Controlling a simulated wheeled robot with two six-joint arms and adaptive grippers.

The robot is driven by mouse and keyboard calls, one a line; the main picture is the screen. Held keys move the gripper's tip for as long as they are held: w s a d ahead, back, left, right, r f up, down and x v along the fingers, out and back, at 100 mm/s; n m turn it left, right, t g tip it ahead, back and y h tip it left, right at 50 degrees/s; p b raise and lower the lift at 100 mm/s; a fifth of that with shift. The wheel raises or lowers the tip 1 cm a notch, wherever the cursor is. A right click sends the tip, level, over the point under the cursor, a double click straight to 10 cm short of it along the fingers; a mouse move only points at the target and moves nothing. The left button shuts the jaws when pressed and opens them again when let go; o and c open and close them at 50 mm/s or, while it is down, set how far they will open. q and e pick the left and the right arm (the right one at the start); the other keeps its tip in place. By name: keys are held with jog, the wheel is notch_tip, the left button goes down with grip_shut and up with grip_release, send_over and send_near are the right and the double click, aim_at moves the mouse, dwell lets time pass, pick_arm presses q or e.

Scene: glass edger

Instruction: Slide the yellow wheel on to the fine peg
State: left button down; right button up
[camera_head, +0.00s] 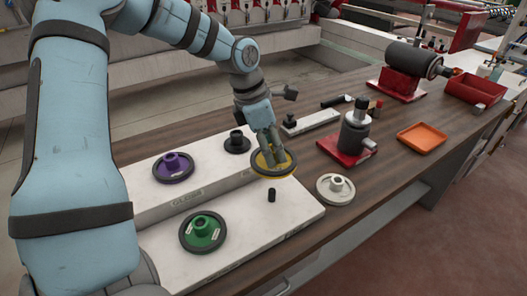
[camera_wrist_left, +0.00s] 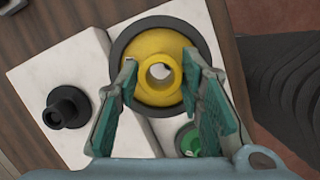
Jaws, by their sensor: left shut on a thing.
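The yellow wheel (camera_head: 287,168) has a dark rim and a raised hub. My left gripper (camera_head: 272,148) is shut on it from above, over the right end of the white slabs. In the left wrist view the yellow wheel (camera_wrist_left: 161,38) sits between the fingertips (camera_wrist_left: 159,70), and a pale surface shows through its bore. A bare black peg (camera_head: 271,195) stands upright on the front slab, a little nearer the camera than the wheel. It is the only bare peg I see on the slabs; the left wrist view does not show it. My right gripper is out of view.
Purple (camera_head: 173,168) and black (camera_head: 237,142) wheels sit on the back slab (camera_head: 205,185), and a green wheel (camera_head: 202,232) on the front slab. A pale grey wheel (camera_head: 335,189) lies to the right, before a red-based device (camera_head: 345,150). An orange tray (camera_head: 422,138) stands farther right.

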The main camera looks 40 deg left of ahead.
pick_arm(q)
jog(key=shift+s+d+f+b, duration=0.35)
jog(key=shift+s+f, duration=0.2)
jog(key=shift+s, duration=0.1)
notch_tip(320, 180, down, 5)
jog(key=b, duration=0.4)
jog(key=shift+d+b, duration=0.15)
jog(key=shift+b, duration=0.2)
jog(key=shift+f, duration=0.3)
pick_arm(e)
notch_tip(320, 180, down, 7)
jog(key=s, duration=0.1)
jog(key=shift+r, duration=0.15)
pick_arm(q)
jog(key=shift+r, duration=0.1)
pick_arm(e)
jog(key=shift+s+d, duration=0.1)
pick_arm(q)
jog(key=shift+b, duration=0.5)
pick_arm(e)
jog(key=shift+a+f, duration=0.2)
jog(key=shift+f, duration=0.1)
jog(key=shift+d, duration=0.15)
